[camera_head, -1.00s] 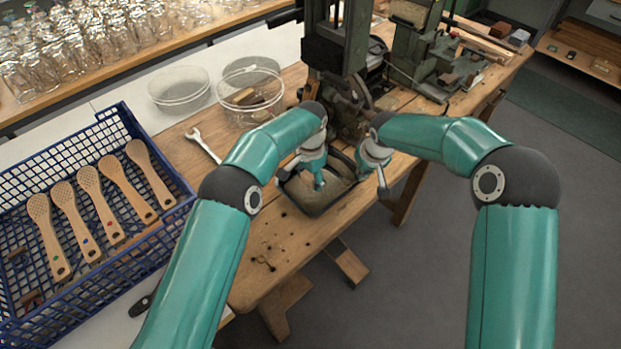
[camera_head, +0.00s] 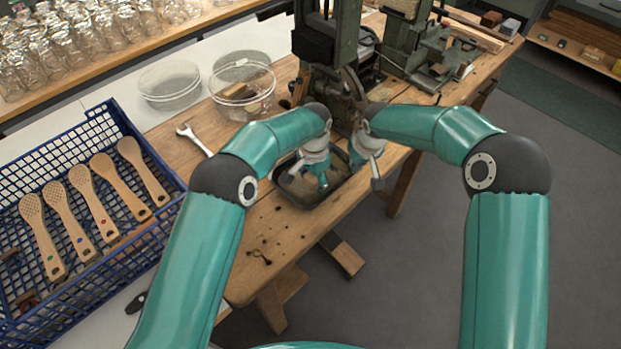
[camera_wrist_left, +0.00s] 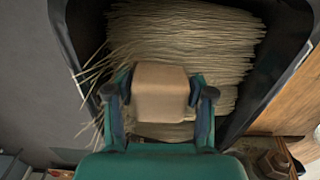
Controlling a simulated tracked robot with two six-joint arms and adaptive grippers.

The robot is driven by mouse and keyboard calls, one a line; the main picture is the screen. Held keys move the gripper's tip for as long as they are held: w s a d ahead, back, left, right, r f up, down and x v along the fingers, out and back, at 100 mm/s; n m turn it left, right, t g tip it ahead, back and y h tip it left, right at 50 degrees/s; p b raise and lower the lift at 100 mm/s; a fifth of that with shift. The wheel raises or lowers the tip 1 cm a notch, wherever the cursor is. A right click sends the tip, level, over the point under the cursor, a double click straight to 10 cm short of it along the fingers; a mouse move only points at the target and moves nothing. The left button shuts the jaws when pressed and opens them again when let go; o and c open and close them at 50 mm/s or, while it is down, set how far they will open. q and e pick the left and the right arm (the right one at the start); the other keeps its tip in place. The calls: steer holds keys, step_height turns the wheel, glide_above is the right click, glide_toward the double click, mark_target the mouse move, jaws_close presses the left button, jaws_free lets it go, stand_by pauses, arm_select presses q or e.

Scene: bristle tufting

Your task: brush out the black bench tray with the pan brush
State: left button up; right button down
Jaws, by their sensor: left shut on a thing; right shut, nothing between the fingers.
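The black bench tray (camera_head: 297,202) sits near the front edge of the wooden bench, below the dark machine. It also shows in the left wrist view (camera_wrist_left: 272,98), with pale bristle strands (camera_wrist_left: 185,45) in it, some sticking out over its left rim. My left gripper (camera_head: 323,182) is over the tray, pointing down. In the left wrist view it is shut on a tan block, the pan brush (camera_wrist_left: 160,92); the brush's lower part cannot be told from the strands. My right gripper (camera_head: 377,183) is shut and empty, just right of the tray.
A blue basket (camera_head: 118,112) with several wooden paddle brushes stands left. The dark machine (camera_head: 335,60) stands close behind my grippers. The bench's front left (camera_head: 262,225) is mostly clear.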

arm_select(q)
steer(key=shift+w+a+f, duration=0.15)
steer(key=shift+w+a, duration=0.45)
steer(key=shift+a, duration=0.1)
steer(key=shift+w+a+f, duration=0.15)
steer(key=shift+w+a, duration=0.45)
steer(key=shift+a, duration=0.05)
arm_select(e)
steer(key=shift+s, duration=0.1)
arm_select(q)
steer(key=shift+w+d, duration=0.6)
steer(key=shift+s+d+r, duration=0.15)
steer(key=shift+s+d, duration=0.5)
steer(key=shift+d, duration=0.05)
steer(key=shift+s+d+r, duration=0.1)
steer(key=shift+s+d, duration=0.55)
steer(key=shift+w+a+r, duration=0.15)
steer(key=shift+w+a, duration=1.15)
steer(key=shift+w, duration=0.05)
steer(key=shift+s+d, duration=0.2)
steer(key=shift+d, duration=0.05)
steer(key=shift+s+d, duration=0.95)
steer(key=shift+s+d+f, duration=0.1)
steer(key=shift+f, duration=0.15)
steer(key=shift+w+a, duration=1.25)
steer(key=shift+a, duration=0.1)
